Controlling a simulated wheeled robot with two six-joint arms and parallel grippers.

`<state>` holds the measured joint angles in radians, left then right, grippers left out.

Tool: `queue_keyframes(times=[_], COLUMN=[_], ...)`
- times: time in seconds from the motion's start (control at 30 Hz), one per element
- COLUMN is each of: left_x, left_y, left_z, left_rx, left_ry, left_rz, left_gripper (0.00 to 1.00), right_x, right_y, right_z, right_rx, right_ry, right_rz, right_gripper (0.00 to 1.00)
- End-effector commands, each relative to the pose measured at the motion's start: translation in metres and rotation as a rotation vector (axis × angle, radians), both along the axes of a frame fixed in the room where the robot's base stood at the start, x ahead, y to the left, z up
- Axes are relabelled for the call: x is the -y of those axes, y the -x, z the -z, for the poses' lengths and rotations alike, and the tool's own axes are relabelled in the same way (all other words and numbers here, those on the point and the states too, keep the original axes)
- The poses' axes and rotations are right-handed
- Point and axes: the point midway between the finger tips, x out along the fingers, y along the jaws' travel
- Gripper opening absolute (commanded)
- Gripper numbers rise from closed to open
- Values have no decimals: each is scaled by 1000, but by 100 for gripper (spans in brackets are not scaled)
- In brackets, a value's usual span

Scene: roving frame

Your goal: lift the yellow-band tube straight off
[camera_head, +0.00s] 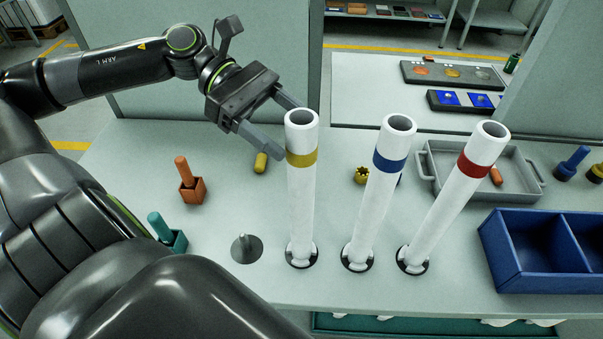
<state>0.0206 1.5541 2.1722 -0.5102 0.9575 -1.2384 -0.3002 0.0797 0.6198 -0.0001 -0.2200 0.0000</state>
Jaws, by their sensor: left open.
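The yellow-band tube (302,205) is a tall white tube with an open top and a yellow band near its upper end. It stands upright on a small dark round base on the table. My left gripper (277,123) is open just left of and behind the tube's upper part, its fingers pointing toward it. I cannot tell whether a finger touches the tube. A blue-band tube (370,215) and a red-band tube (446,215) stand to the right, leaning right in the picture. My right gripper is not in view.
A round dark plate with a short peg (246,249) sits left of the tubes. A grey tray (438,153) and a blue divided bin (510,250) are at the right. An orange block with a peg (192,189) and a teal one (176,241) stand at the left.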

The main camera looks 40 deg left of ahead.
Motion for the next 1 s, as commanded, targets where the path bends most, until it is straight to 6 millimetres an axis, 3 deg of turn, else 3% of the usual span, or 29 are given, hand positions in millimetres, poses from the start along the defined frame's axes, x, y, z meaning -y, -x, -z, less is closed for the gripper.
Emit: queue_keyframes(times=[0.6, 1.0], left_x=[39, 46], left_y=[0, -1], left_z=[19, 23], left_rx=[3, 0], left_ry=[5, -1], left_rz=[6, 0], left_gripper=[67, 67], right_x=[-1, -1], right_y=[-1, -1], right_z=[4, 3], right_rx=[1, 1], right_ry=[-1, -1], right_rz=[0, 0], right_gripper=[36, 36])
